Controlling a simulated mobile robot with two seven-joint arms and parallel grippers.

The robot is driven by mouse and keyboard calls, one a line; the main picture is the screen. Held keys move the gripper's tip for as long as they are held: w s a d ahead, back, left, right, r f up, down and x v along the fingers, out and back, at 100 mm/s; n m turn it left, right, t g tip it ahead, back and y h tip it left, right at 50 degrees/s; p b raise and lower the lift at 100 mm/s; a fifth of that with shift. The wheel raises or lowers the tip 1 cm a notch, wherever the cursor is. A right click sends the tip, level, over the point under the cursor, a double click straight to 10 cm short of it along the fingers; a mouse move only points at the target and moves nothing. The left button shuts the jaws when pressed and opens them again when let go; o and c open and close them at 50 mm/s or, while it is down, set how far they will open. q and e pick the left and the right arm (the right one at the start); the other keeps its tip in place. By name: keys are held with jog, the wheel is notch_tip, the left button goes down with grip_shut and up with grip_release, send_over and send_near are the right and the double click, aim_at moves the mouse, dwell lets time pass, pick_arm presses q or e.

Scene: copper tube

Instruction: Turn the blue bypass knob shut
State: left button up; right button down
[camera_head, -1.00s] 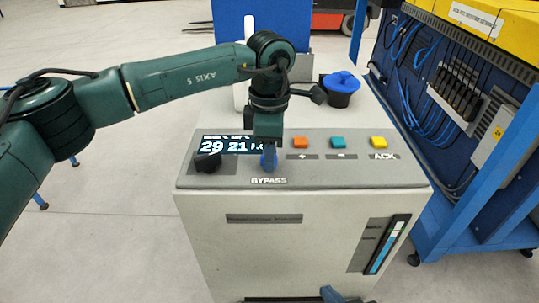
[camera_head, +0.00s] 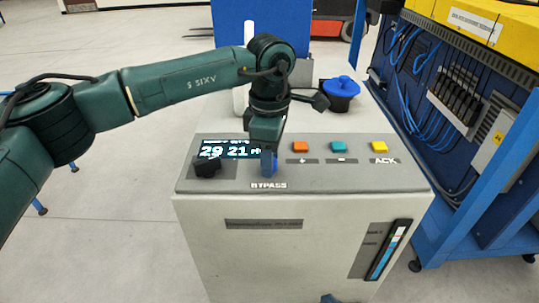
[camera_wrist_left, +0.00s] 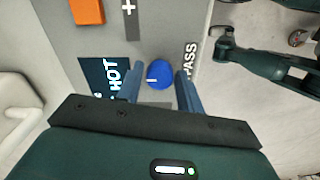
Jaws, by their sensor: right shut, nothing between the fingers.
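The blue bypass knob (camera_wrist_left: 159,73) sits on the sloped panel of a grey cabinet (camera_head: 250,240), above the BYPASS label (camera_head: 269,185). In the left wrist view its white mark points left, toward the display. My left gripper (camera_head: 268,163) points down over the knob and mostly hides it in the head view. In the left wrist view its two blue fingers stand apart on either side of the knob, with small gaps showing. My right gripper (camera_head: 334,298) barely shows at the bottom edge of the head view, low in front of the cabinet, its fingers together.
A lit display (camera_head: 230,149) and a black knob (camera_head: 207,165) are left of my left gripper. Orange (camera_head: 300,147), teal (camera_head: 338,147) and yellow (camera_head: 379,147) buttons are to the right. A blue-capped black container (camera_head: 341,92) stands behind. A blue rack (camera_head: 470,215) is at right.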

pick_arm(q)
jog(key=o, duration=0.3)
notch_tip(320, 180, up, 13)
dwell(0.5)
jog(key=shift+r, duration=0.1)
